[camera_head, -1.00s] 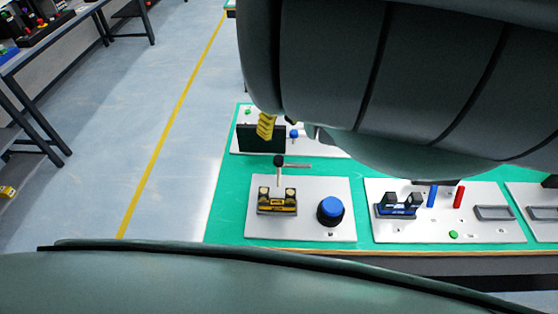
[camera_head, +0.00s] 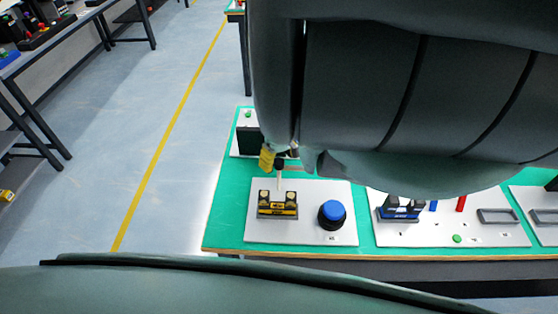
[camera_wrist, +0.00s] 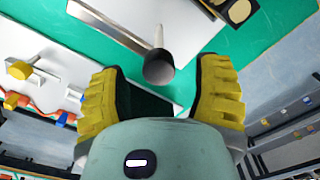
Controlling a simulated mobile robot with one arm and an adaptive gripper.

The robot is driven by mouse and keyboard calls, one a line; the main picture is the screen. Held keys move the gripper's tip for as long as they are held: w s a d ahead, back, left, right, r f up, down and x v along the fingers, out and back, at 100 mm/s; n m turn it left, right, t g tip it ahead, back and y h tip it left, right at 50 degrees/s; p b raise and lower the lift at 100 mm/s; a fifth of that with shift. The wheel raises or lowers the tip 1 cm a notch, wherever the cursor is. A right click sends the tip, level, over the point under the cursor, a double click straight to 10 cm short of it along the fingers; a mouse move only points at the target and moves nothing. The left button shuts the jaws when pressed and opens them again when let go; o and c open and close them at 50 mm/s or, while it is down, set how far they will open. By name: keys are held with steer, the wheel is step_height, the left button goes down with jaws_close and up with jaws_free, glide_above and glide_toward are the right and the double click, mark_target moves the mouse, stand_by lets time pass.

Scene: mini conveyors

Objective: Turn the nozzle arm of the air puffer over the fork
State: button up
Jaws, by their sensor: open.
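The air puffer has a pale upright post with a dark round knob (camera_head: 279,163) on top, and a thin grey nozzle arm (camera_head: 294,169) pointing right in the head view. In the wrist view the knob (camera_wrist: 159,69) sits between my gripper's (camera_wrist: 160,75) two yellow fingers, with a gap on each side. The nozzle arm (camera_wrist: 108,25) runs to the upper left there. The black and yellow fork (camera_head: 277,211) stands in front of the post, the nozzle arm pointing away from over it. Its edge (camera_wrist: 238,12) shows in the wrist view. My gripper (camera_head: 280,157) is open, partly hidden by my arm.
A blue push button (camera_head: 332,212) stands right of the fork on the same white board (camera_head: 300,236). A second board (camera_head: 420,236) with a blue fork (camera_head: 401,210) lies further right. Another board with an upright black panel (camera_head: 246,140) lies behind. My arm hides much of the table.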

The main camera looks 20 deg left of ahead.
steer(key=shift+d+f, duration=0.15)
steer(key=shift+f, duration=0.5)
jaws_close()
stand_by(0.4)
